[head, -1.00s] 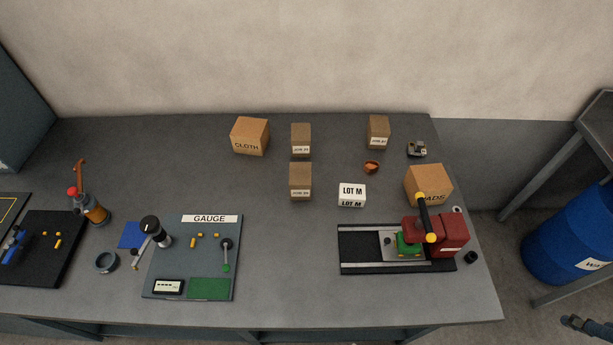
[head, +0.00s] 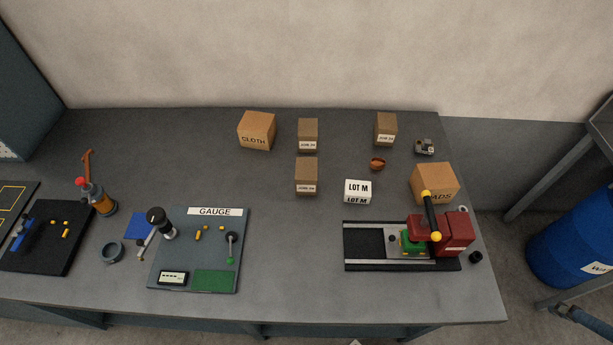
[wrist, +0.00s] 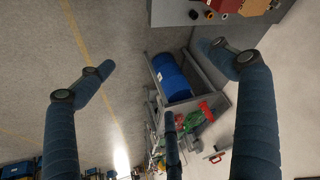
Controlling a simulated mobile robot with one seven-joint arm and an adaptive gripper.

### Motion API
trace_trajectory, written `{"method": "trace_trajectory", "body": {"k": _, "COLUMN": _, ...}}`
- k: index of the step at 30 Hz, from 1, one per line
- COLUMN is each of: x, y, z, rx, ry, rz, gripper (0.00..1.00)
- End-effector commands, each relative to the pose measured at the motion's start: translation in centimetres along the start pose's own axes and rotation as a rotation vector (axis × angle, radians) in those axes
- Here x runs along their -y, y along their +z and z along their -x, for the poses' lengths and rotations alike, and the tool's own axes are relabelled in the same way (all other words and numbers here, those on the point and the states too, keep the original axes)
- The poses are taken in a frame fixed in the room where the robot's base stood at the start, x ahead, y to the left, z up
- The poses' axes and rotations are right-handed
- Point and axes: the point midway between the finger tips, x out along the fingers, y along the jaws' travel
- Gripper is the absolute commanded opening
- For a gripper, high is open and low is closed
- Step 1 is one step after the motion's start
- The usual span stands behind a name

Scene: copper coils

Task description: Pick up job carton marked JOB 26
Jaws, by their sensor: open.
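Three small brown cartons with white JOB labels stand upright on the grey bench: a back-middle carton (head: 308,131), a front-middle carton (head: 306,171) and a back-right carton (head: 386,125). The label numbers are too small for me to tell which reads JOB 26. My gripper (wrist: 155,56) is open and empty in the wrist view, its two fingers wide apart. It points at the floor and a blue barrel, away from the cartons. A blue finger of it shows at the bottom right of the head view, off the bench's right end.
A CLOTH box (head: 257,131), a LOT M block (head: 357,192), a copper-coloured piece (head: 377,163) and a larger box (head: 434,182) stand near the cartons. A red-and-green fixture (head: 410,243) and a GAUGE board (head: 215,262) lie in front.

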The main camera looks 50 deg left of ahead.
Motion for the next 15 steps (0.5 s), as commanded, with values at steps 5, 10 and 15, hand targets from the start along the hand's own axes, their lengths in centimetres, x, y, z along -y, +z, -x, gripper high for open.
{"method": "trace_trajectory", "body": {"k": 5, "x": 0.1, "y": -0.1, "z": 0.0, "rx": 0.001, "ry": -0.001, "rz": -0.001, "gripper": 0.92}}
{"method": "trace_trajectory", "body": {"k": 10, "x": 0.8, "y": -1.1, "z": 0.1, "rx": 0.011, "ry": -0.017, "rz": -0.014, "gripper": 0.92}}
{"method": "trace_trajectory", "body": {"k": 15, "x": 2.8, "y": -3.4, "z": -0.1, "rx": 0.044, "ry": -0.053, "rz": -0.055, "gripper": 0.92}}
